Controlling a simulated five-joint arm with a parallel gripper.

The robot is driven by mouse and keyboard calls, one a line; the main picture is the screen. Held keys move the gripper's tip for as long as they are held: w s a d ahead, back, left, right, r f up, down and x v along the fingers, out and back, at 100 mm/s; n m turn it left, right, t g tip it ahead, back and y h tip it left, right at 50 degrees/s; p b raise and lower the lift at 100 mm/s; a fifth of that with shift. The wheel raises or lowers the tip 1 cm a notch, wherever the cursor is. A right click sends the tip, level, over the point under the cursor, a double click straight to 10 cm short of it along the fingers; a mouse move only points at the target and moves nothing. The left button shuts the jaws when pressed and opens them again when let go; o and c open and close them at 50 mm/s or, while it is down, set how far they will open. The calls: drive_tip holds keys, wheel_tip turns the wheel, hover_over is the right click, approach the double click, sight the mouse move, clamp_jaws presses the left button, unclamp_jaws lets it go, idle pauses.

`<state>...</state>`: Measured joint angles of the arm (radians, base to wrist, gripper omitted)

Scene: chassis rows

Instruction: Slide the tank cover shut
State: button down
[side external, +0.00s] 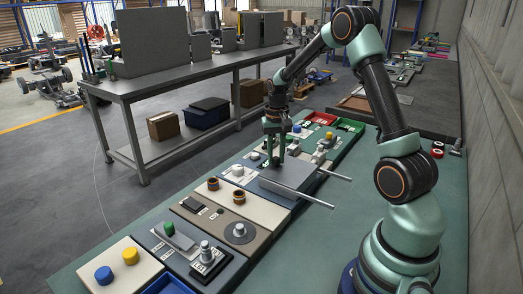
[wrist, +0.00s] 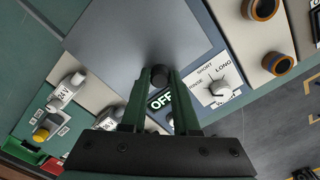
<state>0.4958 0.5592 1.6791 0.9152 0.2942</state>
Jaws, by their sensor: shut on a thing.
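The tank cover is a flat grey plate (side external: 290,177), lying level on the panel in the side view. Two bare metal rods (side external: 338,175) stick out past its right side. The cover also fills the upper middle of the wrist view (wrist: 130,35). My gripper (side external: 274,163) points down at the cover's far left edge. In the wrist view, my gripper's fingers (wrist: 160,78) are closed on a dark round knob (wrist: 159,72) at the edge of the cover. What lies beneath the plate is hidden.
An OFF label (wrist: 161,101) and a white dial (wrist: 221,89) sit beside the cover. Orange-ringed knobs (side external: 239,197) stand on the neighbouring panel. A red tray (side external: 321,118) and a green tray (side external: 350,126) are at the far end. The green bench top (side external: 330,235) is clear near the rods.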

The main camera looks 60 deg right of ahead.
drive_tip(key=shift+w+r, duration=0.1)
drive_tip(key=shift+w, duration=0.25)
drive_tip(key=c, duration=0.7)
unclamp_jaws()
drive_tip(key=shift+o, duration=0.2)
drive_tip(key=shift+s, duration=0.1)
wheel_tip(320, 180, up, 12)
drive_tip(key=s+a+r+n+t, duration=0.2)
drive_tip(key=s+a+n+t, duration=0.1)
drive_tip(key=a, duration=0.7)
drive_tip(key=s+a+r+n+t, duration=0.2)
drive_tip(key=s+a+n, duration=0.4)
drive_tip(key=a, duration=0.5)
drive_tip(key=shift+s+t, duration=0.4)
drive_tip(key=shift+s, duration=0.75)
